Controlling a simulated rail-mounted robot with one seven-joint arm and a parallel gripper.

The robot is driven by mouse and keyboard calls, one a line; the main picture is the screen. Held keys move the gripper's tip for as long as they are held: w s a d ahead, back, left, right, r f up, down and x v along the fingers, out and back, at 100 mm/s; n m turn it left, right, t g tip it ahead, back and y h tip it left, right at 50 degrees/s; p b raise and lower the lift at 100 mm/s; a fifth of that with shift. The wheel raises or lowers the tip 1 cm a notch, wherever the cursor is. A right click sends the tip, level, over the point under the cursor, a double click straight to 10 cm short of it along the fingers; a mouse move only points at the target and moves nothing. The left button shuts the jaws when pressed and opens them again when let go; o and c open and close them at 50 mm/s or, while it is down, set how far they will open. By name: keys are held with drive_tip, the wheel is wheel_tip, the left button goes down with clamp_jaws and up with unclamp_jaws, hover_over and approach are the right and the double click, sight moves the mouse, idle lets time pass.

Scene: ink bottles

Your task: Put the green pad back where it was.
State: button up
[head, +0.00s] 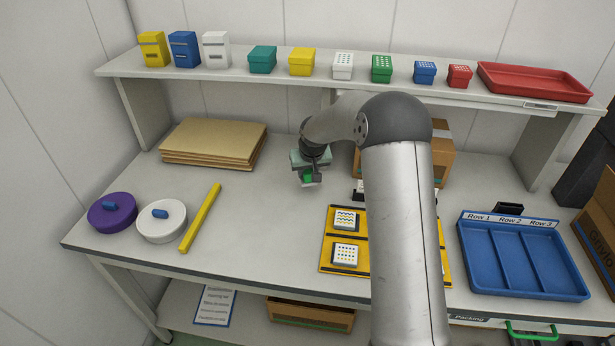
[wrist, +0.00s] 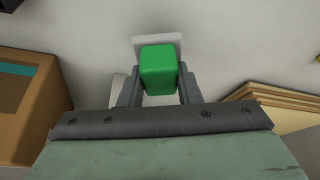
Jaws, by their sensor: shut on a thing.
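My gripper (head: 310,181) is above the back middle of the table, between the brown boards and a cardboard box, with its fingers pointing down. It is shut on a small green block (wrist: 158,70), which I take to be the green pad. The block also shows between the fingers in the head view (head: 307,179). In the wrist view, a pale white square (wrist: 143,43) shows just past the block; I cannot tell whether it is joined to the block or lies below it. The block's underside is hidden.
A yellow mat (head: 328,241) with patterned white tiles (head: 346,221) lies right of my gripper, partly hidden by my arm. Brown boards (head: 213,142) are stacked left. A cardboard box (head: 441,158) stands behind my arm. A blue tray (head: 481,285) is at right. Small coloured boxes line the shelf (head: 225,75).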

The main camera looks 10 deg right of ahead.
sight(307, 178)
drive_tip(key=shift+w+f, duration=0.1)
drive_tip(key=shift+f, duration=1.5)
drive_tip(key=shift+f, duration=0.1)
drive_tip(key=shift+f, duration=0.15)
drive_tip(key=o, duration=0.9)
